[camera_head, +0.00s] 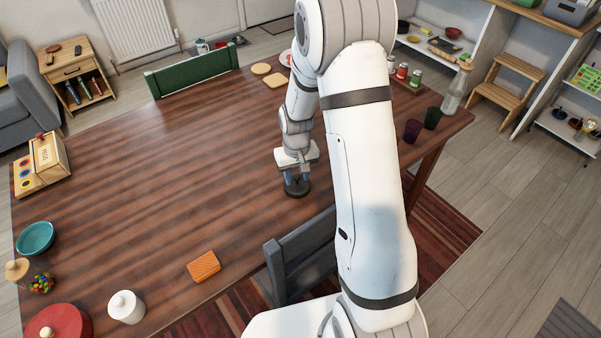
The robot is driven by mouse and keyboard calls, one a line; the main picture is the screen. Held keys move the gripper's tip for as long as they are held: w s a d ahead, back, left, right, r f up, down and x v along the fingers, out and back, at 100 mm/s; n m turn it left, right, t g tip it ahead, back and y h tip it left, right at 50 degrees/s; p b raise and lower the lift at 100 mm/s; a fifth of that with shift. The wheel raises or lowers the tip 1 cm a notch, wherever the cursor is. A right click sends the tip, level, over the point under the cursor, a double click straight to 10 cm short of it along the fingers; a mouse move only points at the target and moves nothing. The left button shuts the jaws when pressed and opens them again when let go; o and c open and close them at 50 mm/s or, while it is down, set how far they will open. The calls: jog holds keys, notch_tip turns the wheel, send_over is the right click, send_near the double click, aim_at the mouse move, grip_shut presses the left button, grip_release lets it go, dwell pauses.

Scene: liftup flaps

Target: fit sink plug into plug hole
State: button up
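My gripper (297,178) points down at the right part of the wooden table, beyond the dark chair. A dark, round, flat thing (296,188) lies on the table right under its fingertips; it may be the sink plug, but it is small and partly covered by the fingers. The fingers are at or just above it. I cannot tell whether they are closed on it. I cannot make out a sink or plug hole in this view. My arm hides part of the table's right side.
The brown table (150,160) has wide clear room left of my gripper. A dark chair (302,256) is at the near edge.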

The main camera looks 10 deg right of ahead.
aim_at(297, 177)
jog(key=shift+r, duration=0.15)
notch_tip(297, 177, up, 12)
jog(key=s+r+t, duration=0.1)
jog(key=s+r, duration=0.3)
jog(key=s, duration=0.3)
jog(key=s+r, duration=0.3)
jog(key=s, duration=0.4)
jog(key=s+d+r+t, duration=0.1)
jog(key=s+r, duration=0.3)
jog(key=s, duration=0.3)
jog(key=shift+r+m+t, duration=0.3)
jog(key=shift+m, duration=0.1)
jog(key=shift+s, duration=0.25)
jog(key=shift+c, duration=0.2)
